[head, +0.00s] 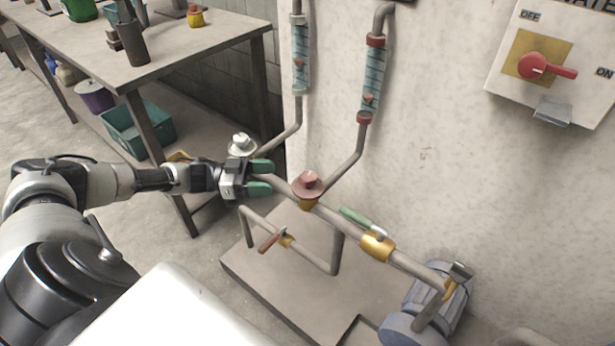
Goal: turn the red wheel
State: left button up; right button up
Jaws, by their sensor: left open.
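The red wheel (307,182) is a small round pinkish-red handle on top of a brass valve body, set on the grey pipe that runs along the wall. My left gripper (268,178) comes in from the left, with its green-tipped fingers spread apart and empty. Its fingertips are just left of the red wheel, with a small gap in the picture; the exact depth is hard to tell. A similar white wheel (241,144) stands just behind and above the gripper. My right gripper is not in view.
A valve with a green lever (362,221) and a lower one with an orange-red lever (270,242) sit nearby. Two clear tubes rise along the wall (440,160). A blue-grey pump (412,325) stands at lower right, a workbench (190,55) at upper left, and a red switch (540,68) at upper right.

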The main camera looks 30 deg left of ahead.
aim_at(308, 176)
pick_arm(q)
jog(key=x, duration=1)
jog(key=shift+w+d, duration=0.1)
jog(key=shift+d, duration=0.2)
jog(key=shift+c, duration=0.2)
jog(key=shift+r, duration=0.1)
jog(key=c, duration=0.9)
